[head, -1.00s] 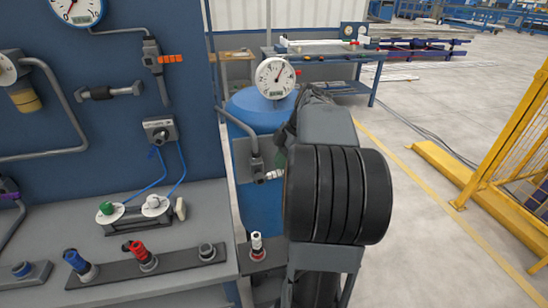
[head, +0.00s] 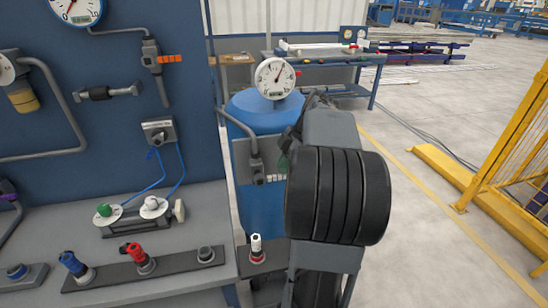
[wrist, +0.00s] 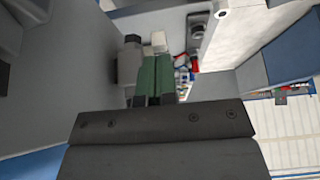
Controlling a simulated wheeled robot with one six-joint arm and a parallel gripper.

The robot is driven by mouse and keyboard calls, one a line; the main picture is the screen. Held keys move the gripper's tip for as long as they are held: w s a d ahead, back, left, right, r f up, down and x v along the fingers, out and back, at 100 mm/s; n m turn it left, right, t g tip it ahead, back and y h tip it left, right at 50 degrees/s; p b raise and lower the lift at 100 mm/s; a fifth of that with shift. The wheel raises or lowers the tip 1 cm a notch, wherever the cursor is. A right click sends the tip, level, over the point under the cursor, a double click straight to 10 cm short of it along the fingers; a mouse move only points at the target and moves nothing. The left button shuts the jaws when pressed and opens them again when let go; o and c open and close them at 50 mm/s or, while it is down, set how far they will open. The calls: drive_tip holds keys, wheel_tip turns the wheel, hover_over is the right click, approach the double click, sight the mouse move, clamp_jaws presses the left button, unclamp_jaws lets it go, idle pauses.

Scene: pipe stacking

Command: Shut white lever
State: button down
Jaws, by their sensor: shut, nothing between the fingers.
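A small white lever (head: 276,178) shows in the head view on the grey pipe fitting (head: 257,173), in front of the blue tank (head: 262,205). It lies about level, and its right end is hidden by my arm. In the wrist view my gripper (wrist: 154,60) has its green fingers together with nothing between them. A pale block (wrist: 158,42), possibly the lever, is just beyond the fingertips; I cannot tell whether they touch. A grey fitting (wrist: 129,62) is beside the fingers. In the head view my arm hides most of my gripper.
A round white gauge (head: 275,78) stands above the tank. A white-topped valve (head: 257,249) is below on a dark strip. The workbench (head: 200,230) with red and blue valves is at the left. Open floor and a yellow fence (head: 510,140) are at the right.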

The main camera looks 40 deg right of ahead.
wheel_tip(320, 180, up, 5)
drive_tip(key=p, duration=0.3)
drive_tip(key=shift+f, duration=0.2)
drive_tip(key=d+v, duration=0.1)
drive_tip(key=v, duration=0.8)
drive_tip(key=shift+s+d+p, duration=0.2)
drive_tip(key=shift+s+p, duration=0.05)
drive_tip(key=shift+p, duration=0.2)
drive_tip(key=shift+f, duration=0.1)
wheel_tip(320, 180, down, 8)
drive_tip(key=a+m+h, duration=0.2)
drive_tip(key=m+h, duration=0.1)
drive_tip(key=m, duration=1.1)
drive_tip(key=s+a+f+h+p, duration=0.1)
drive_tip(key=a+f, duration=0.1)
drive_tip(key=a, duration=1)
drive_tip(key=s+a+f+n+t+p, duration=0.1)
drive_tip(key=s+a+f+p, duration=0.1)
drive_tip(key=a, duration=1)
drive_tip(key=shift+a+h, duration=0.4)
